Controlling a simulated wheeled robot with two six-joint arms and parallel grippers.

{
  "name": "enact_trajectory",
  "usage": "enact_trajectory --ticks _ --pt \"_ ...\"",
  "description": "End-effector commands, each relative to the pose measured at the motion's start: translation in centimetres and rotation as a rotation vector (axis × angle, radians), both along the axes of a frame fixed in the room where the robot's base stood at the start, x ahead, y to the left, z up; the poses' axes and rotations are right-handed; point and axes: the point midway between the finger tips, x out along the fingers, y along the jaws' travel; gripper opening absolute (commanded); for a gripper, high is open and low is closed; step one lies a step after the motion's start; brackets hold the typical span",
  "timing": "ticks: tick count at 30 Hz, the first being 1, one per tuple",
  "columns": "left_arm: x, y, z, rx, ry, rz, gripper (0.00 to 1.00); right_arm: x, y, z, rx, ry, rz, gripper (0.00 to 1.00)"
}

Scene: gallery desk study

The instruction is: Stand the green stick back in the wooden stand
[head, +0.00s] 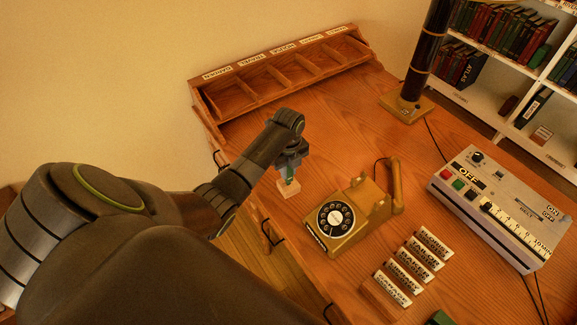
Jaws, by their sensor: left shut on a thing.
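My left gripper (290,165) points down over the left part of the desk and is shut on the green stick (290,174). Only a short green part of the stick shows below the fingers, and it looks about upright. The small, pale wooden stand (289,189) is directly under the gripper, near the desk's left edge. The stick's lower end meets the stand's top in this view. I cannot tell whether it is inside the stand or just above it. My right gripper is not in view.
A yellow rotary telephone (345,215) stands right of the stand. Several label blocks (410,265) lie nearer the front. A grey control box (500,205) is at right, a dark lamp post (415,85) behind. A compartment rack (285,75) lines the back. Bare desk lies between.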

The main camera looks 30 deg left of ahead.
Motion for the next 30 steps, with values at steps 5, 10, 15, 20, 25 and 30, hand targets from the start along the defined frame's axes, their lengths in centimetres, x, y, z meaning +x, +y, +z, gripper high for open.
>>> enact_trajectory --ticks 5,10,15,20,25,30 --pt "0.0 0.0 -0.6 0.0 0.0 0.0 0.0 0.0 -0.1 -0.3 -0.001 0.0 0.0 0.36" --pt "0.0 0.0 -1.1 0.0 -0.001 0.0 0.0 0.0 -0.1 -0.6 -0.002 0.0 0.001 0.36" --pt "0.0 0.0 -1.4 0.0 -0.001 0.0 0.0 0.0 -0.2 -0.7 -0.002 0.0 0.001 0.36" --pt "0.0 0.0 -1.4 0.0 -0.001 0.0 0.0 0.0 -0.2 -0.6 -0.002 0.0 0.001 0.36" --pt "0.0 0.0 -1.4 0.0 -0.001 0.0 0.35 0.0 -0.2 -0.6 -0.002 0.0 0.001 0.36" --pt "0.0 0.0 -1.4 0.0 -0.001 0.0 0.45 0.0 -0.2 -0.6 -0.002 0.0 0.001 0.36"
